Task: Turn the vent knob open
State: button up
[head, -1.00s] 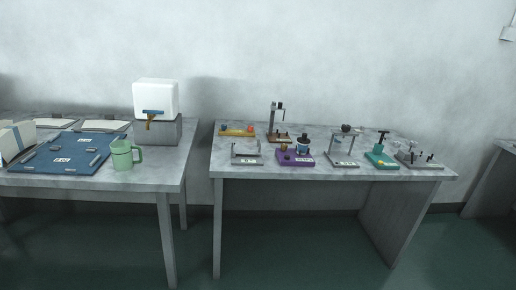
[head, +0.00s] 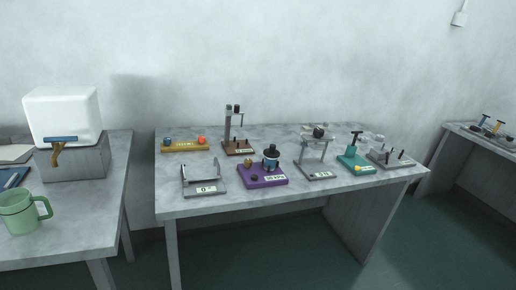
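No part on the middle table (head: 170,207) is clearly marked as the vent knob, and the labels are too small to read. A purple base (head: 265,183) carries a dark blue canister (head: 270,158), a small brown knob (head: 248,162) and a dark knob (head: 254,178). A grey stand (head: 316,150) to its right has a dark round part (head: 319,131) on top. A teal device (head: 354,158) with a black handle and a yellow knob (head: 358,168) stands further right. My gripper is not in view.
A yellow base (head: 185,147), a brown stand (head: 237,148), a grey cradle (head: 204,188) and a grey base with pegs (head: 389,160) share the table. The left table holds a white tank (head: 62,115) and a green mug (head: 20,212). Another table (head: 485,139) is at right. Floor shows between tables.

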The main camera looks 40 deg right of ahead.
aim_at(247, 162)
jog(key=z, duration=0.5)
jog(key=i, duration=1.65)
jog(key=z, duration=0.5)
